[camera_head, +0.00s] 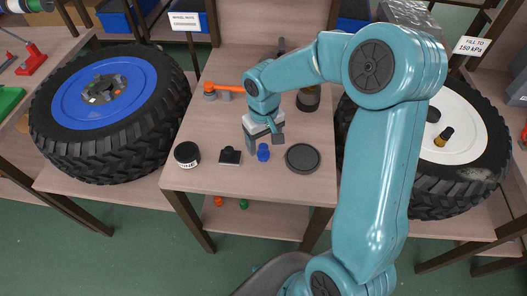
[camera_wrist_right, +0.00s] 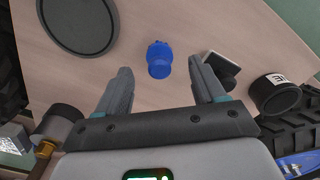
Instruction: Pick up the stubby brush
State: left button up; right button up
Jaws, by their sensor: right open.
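No thing here is plainly a brush. A short dark cylinder with a tan band (camera_head: 308,99) stands on the table behind my right gripper, partly covered by my arm. A dark round-topped piece with a brass-coloured part (camera_wrist_right: 60,120) at the lower left of the wrist view may be the same thing; I cannot tell whether it is the stubby brush. My right gripper (camera_head: 264,138) is above the table. In the wrist view its fingers (camera_wrist_right: 165,90) are apart with nothing between them. A blue lobed piece (camera_head: 263,152) lies beyond the fingertips (camera_wrist_right: 158,60). My left gripper is not in view.
A black dish (camera_head: 303,158), a small black block (camera_head: 230,156) and a black-and-white tin (camera_head: 187,154) are along the table's front. An orange-handled tool (camera_head: 225,89) is at the back left. Blue-hubbed (camera_head: 105,90) and white-hubbed (camera_head: 465,130) wheels flank the table.

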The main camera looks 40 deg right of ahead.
aim_at(263, 145)
jog(key=f, duration=0.4)
jog(key=shift+w+f, duration=0.15)
jog(key=shift+w, duration=0.15)
jog(key=shift+f, duration=0.25)
jog(key=c, duration=1.1)
jog(key=shift+d, duration=0.1)
jog(key=shift+c, duration=0.2)
notch_tip(263, 145, up, 20)
jog(key=p, duration=0.1)
jog(key=shift+p, duration=0.3)
jog(key=shift+r, duration=0.1)
